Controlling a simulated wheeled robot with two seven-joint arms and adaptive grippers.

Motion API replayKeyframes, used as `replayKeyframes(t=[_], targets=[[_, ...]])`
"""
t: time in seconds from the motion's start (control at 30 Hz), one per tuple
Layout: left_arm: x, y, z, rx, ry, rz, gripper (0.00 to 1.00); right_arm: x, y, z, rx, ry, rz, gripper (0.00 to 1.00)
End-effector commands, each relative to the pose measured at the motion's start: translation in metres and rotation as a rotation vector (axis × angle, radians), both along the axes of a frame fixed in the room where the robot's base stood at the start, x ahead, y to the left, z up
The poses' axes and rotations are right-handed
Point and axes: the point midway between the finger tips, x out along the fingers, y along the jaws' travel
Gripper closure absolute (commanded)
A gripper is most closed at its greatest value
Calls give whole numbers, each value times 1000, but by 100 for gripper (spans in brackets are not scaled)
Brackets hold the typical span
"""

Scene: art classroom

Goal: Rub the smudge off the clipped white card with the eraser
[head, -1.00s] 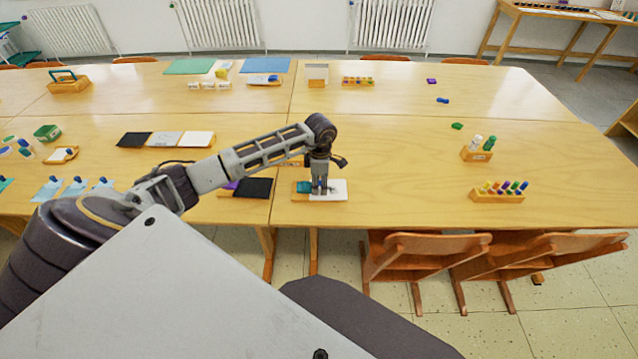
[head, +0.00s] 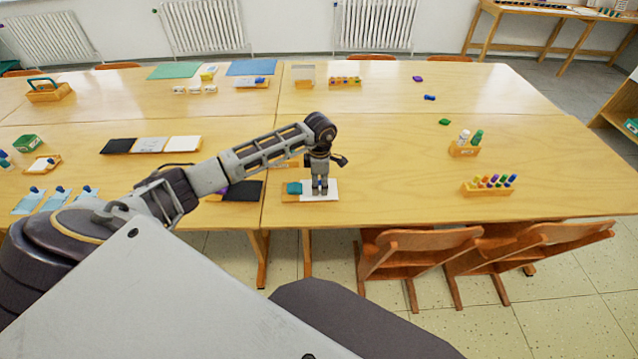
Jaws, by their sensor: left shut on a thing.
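The white card (head: 331,192) lies on a wooden board (head: 291,198) at the near edge of the table. A teal clip (head: 294,188) sits at the card's left end. My left gripper (head: 320,192) points straight down over the middle of the card. It is shut on the eraser, which is too small and too covered by the fingers to make out. The fingertips are at or just above the card; I cannot tell if the eraser touches it. No smudge shows on the visible part of the card; the part behind the fingers is hidden. My right gripper is not in view.
A black panel (head: 246,191) lies just left of the board, partly behind my left arm. A wooden holder of coloured pens (head: 489,187) and a bottle rack (head: 464,149) stand to the right. The table between them and the card is clear. Chairs (head: 415,250) stand at the near edge.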

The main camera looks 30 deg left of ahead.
Motion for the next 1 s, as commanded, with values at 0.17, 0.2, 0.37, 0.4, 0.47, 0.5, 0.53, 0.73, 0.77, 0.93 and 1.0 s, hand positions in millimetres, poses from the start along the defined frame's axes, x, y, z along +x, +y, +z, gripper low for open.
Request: replayKeyframes(t=[0.17,0.2,0.37,0.4,0.47,0.5,0.53,0.73,0.77,0.93,1.0], targets=[[3,-5,-1,0,-1,0,75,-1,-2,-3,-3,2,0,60],[4,-6,-1,0,-1,0,75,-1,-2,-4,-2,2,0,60],[9,-14,-2,-1,-2,-1,75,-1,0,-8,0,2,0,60],[11,-16,-2,-1,-2,-1,75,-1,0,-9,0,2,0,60],[12,-18,-2,-1,-2,-1,75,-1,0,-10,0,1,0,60],[13,-20,-3,-1,-1,-1,75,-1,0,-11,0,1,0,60],[14,-21,-3,-1,-1,-1,75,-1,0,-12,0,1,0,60],[19,-29,-3,-1,-1,0,75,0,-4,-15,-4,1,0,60],[19,-29,-3,-1,-1,0,75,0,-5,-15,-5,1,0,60],[19,-30,-2,0,0,0,75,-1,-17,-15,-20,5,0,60],[19,-29,-2,0,0,0,75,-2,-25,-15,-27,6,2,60]])
